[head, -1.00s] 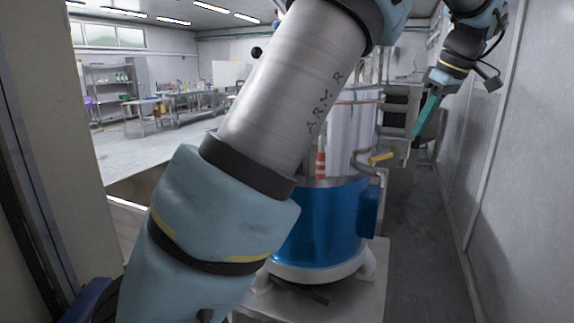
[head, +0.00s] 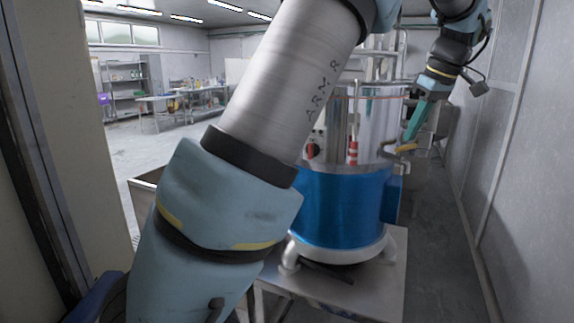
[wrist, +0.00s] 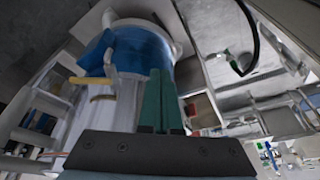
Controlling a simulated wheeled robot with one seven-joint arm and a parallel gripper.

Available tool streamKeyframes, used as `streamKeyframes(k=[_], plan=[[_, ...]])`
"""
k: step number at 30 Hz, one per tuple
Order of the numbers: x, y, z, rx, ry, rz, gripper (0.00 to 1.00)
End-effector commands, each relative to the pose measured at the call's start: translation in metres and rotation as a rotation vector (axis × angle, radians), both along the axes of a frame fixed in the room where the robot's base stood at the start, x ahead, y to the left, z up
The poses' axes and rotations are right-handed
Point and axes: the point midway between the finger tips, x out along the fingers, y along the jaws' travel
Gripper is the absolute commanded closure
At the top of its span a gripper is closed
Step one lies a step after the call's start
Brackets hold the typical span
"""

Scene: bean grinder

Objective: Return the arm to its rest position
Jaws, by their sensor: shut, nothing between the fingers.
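My gripper (head: 408,137) has teal fingers that point down and left beside the upper right side of the grinder (head: 336,215), a steel drum with a blue lower body. The grinder's yellow handle (head: 405,147) is close to the fingertips in the head view; I cannot tell whether they touch. In the wrist view the shut fingers (wrist: 160,85) hold nothing, and the yellow handle (wrist: 95,80) lies apart to their left. My upper arm hides the grinder's left part in the head view.
The grinder stands on a metal table (head: 375,285). A grey panel wall (head: 500,150) runs close along the right of my arm. A door frame edge (head: 60,130) is at the left. Workbenches (head: 165,108) and shelves (head: 122,85) stand far back, with open floor before them.

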Motion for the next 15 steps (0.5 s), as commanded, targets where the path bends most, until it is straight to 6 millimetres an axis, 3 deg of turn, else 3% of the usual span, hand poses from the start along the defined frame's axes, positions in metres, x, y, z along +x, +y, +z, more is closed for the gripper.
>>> streamKeyframes(k=[8, 11, 15], plan=[[0.019, 0.063, -0.034, -0.006, 0.078, -0.083, 1.0], [0.022, 0.094, -0.05, -0.015, 0.111, -0.131, 1.0], [0.019, 0.153, -0.081, -0.037, 0.16, -0.216, 1.0]])
